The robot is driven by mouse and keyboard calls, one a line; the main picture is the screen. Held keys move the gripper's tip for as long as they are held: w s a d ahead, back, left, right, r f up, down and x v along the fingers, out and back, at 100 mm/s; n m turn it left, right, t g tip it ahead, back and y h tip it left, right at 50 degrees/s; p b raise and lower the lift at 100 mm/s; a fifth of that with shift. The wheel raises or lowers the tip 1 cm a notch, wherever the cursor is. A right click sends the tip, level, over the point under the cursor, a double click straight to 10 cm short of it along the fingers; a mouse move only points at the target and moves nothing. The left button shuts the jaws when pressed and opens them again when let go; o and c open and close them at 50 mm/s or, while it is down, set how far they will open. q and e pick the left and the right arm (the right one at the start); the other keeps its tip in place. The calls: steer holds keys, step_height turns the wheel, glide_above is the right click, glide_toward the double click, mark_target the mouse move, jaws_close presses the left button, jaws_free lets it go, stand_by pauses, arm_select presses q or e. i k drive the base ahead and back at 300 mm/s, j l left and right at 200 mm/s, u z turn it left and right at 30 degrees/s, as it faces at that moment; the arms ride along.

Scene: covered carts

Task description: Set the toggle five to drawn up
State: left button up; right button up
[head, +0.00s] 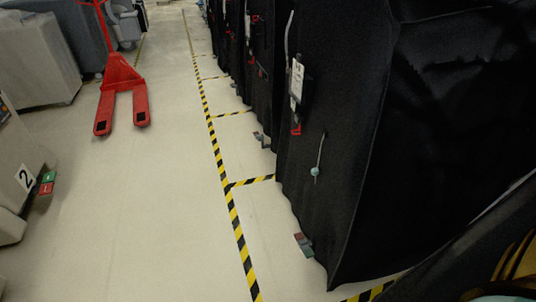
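A small pale blue toggle (315,171) sits on a thin light cord (320,152) that hangs on the black cover (350,130) of the nearest cart. The toggle is near the cord's lower end, with most of the cord above it. A white label card (297,78) is fixed higher on the same cover, and its marking is too small to read. I cannot tell from a number whether this toggle is number five. Neither of my grippers shows in the head view.
More black-covered carts (232,45) line the right side. Black-and-yellow floor tape (220,165) marks bays. Small coloured pedals (303,243) stick out at the nearest cart's foot. A red pallet jack (120,75) and grey carts (35,60) stand left. The aisle between is clear.

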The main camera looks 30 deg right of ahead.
mark_target(314, 171)
steer(key=i+z, duration=0.15)
steer(key=i, duration=0.4)
steer(key=i+j+z, duration=0.15)
steer(key=i, duration=0.4)
steer(key=i+j+z, duration=0.1)
steer(key=i+z, duration=0.15)
steer(key=z, duration=0.15)
steer(key=i+j+z, duration=0.2)
steer(key=z, duration=0.2)
steer(key=i+j+z, duration=0.25)
steer(key=z, duration=0.15)
steer(key=i+j+z, duration=0.15)
steer(key=j+z, duration=0.25)
steer(key=l, duration=0.1)
